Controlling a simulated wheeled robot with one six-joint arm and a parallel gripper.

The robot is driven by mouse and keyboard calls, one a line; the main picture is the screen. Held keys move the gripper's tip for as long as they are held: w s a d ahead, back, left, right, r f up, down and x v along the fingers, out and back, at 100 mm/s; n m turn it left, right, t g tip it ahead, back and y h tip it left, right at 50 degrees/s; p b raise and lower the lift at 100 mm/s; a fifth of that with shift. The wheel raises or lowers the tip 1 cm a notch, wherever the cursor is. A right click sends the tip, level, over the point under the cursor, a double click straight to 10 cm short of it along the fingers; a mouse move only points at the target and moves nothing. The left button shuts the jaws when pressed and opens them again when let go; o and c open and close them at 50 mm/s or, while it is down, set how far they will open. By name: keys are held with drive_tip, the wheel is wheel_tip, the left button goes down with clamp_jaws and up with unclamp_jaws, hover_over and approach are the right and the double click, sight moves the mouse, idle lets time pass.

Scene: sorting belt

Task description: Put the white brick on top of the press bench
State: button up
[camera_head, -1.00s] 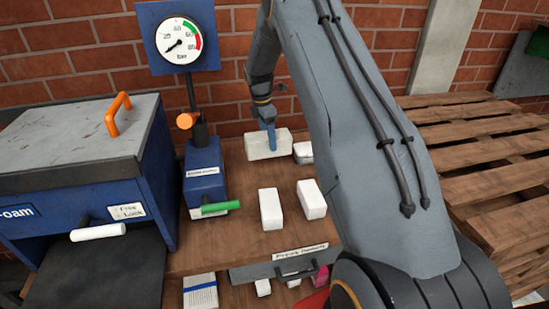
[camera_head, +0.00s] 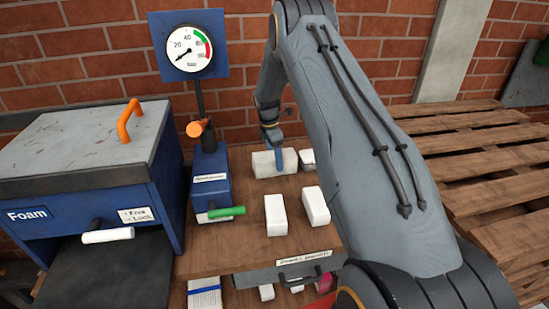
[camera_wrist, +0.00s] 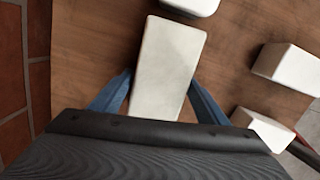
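An off-white brick (camera_head: 266,164) is at the back of the wooden bench top (camera_head: 248,249), beside the blue gauge base. It seems to rest on or just above the wood; I cannot tell which. My gripper (camera_head: 280,158) points down over it, one blue finger in front of its near face. In the wrist view, the brick (camera_wrist: 168,70) lies between the two blue fingers (camera_wrist: 160,82), with the tips close against its long sides. The gripper looks shut on it. The far finger is hidden in the head view.
Two white bricks stand nearer the front, left (camera_head: 275,215) and right (camera_head: 316,206). Another white brick (camera_head: 307,160) is close right of the held one. The gauge stand (camera_head: 210,180) with green handle and the Foam machine (camera_head: 85,190) are left. A pallet (camera_head: 480,170) is right.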

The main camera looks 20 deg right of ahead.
drive_tip(key=shift+o, duration=0.9)
drive_tip(key=shift+r, duration=0.2)
drive_tip(key=r+b, duration=0.1)
drive_tip(key=r, duration=0.2)
drive_tip(key=a+r+b, duration=0.1)
drive_tip(key=r, duration=0.3)
drive_tip(key=r+b, duration=0.1)
drive_tip(key=r, duration=0.2)
drive_tip(key=shift+w+a+r+b, duration=0.15)
drive_tip(key=shift+r+b, duration=0.15)
drive_tip(key=shift+r, duration=0.05)
drive_tip(key=s+a+m, duration=0.4)
drive_tip(key=s+m, duration=0.1)
drive_tip(key=s, duration=0.7)
drive_tip(key=s+a+r+m+y, duration=0.1)
drive_tip(key=s+a+m, duration=0.4)
drive_tip(key=s, duration=0.7)
drive_tip(key=s+a+r+m+t, duration=0.1)
drive_tip(key=s+a+m, duration=0.4)
drive_tip(key=s, duration=0.7)
drive_tip(key=shift+m, duration=1.2)
